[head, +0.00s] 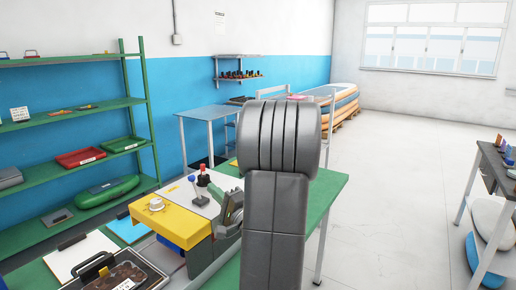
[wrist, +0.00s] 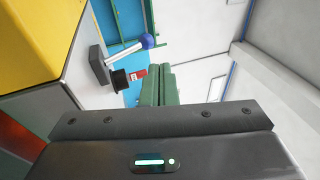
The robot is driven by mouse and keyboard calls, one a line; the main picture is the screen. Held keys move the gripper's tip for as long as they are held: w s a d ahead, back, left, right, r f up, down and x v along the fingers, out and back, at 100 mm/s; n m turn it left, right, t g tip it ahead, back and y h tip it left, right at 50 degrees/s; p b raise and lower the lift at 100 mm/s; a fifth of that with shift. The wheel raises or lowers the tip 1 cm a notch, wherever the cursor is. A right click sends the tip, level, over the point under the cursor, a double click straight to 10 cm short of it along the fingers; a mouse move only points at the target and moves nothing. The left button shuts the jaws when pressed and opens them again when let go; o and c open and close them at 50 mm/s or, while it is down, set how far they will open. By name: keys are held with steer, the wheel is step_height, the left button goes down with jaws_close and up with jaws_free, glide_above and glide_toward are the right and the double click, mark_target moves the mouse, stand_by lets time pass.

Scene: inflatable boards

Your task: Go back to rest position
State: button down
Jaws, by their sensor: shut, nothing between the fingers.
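My arm (head: 277,200) stands upright in the middle of the head view and hides part of the green workbench (head: 334,187). My gripper (wrist: 160,68) shows in the wrist view as two green fingers side by side, closed together with nothing between them. A yellow-topped machine (head: 168,215) sits on the bench left of my arm; its yellow side also fills the upper left of the wrist view (wrist: 35,35). A blue-knobbed lever (wrist: 147,41) and a red-topped black control (wrist: 137,72) appear just left of the fingers, apart from them.
Green shelves (head: 70,110) with trays stand at the left. A clipboard (head: 85,254) and an open case (head: 118,278) lie at the bench's near left. A blue-topped table (head: 208,112) stands behind. Another table (head: 497,165) is at the right edge. The floor (head: 405,200) between is clear.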

steer(key=b+v, duration=0.2)
steer(key=v, duration=0.8)
steer(key=shift+f+b, duration=0.25)
steer(key=shift+b, duration=0.05)
steer(key=shift+s, duration=0.1)
